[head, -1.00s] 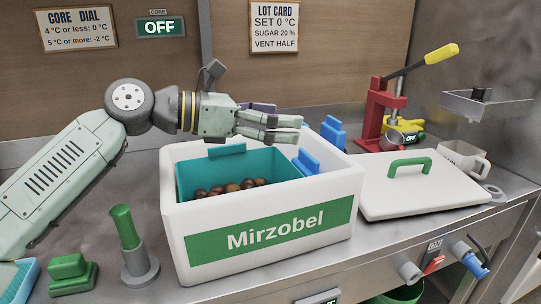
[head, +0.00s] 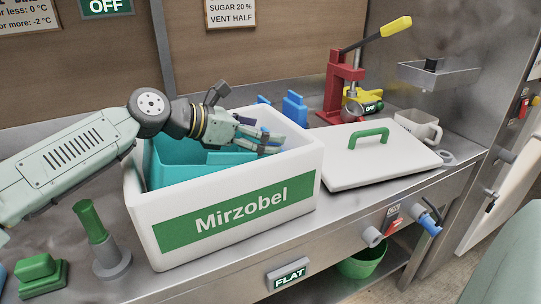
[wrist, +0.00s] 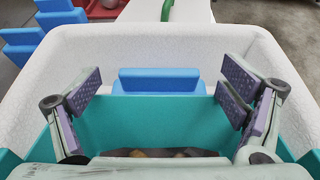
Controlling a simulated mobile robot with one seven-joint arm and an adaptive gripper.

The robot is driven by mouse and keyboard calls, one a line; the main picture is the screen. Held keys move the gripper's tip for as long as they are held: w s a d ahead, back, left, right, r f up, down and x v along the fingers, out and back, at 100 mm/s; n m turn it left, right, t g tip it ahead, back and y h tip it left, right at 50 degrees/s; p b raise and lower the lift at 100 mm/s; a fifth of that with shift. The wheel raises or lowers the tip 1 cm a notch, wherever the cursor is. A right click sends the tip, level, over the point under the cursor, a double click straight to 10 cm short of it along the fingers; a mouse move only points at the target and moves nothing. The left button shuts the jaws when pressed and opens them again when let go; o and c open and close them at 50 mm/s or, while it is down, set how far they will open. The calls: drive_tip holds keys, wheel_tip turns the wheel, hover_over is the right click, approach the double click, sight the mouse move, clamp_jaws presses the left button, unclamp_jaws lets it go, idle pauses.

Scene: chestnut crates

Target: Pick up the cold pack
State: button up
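A blue cold pack (wrist: 158,82) stands upright inside the white Mirzobel crate (head: 235,225), between the teal inner bin (wrist: 150,120) and the crate's far wall in the wrist view. My gripper (wrist: 160,92) is open, its purple-padded fingers spread to the left and right of the pack, with gaps on both sides. In the head view my gripper (head: 270,143) is low over the crate's right part and mostly covers this pack. More blue packs (head: 294,108) stand on the counter behind the crate. Chestnuts show only slightly at the bottom of the wrist view.
The white lid (head: 355,165) with a green handle lies right of the crate. A red press (head: 343,90) with a yellow-tipped lever and a mug (head: 418,127) stand behind it. A green-handled tool (head: 98,240) and a green block (head: 38,270) are at the front left.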

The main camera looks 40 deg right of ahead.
drive_tip(key=shift+d+f, duration=0.35)
drive_tip(key=shift+f, duration=0.1)
drive_tip(key=c, duration=2)
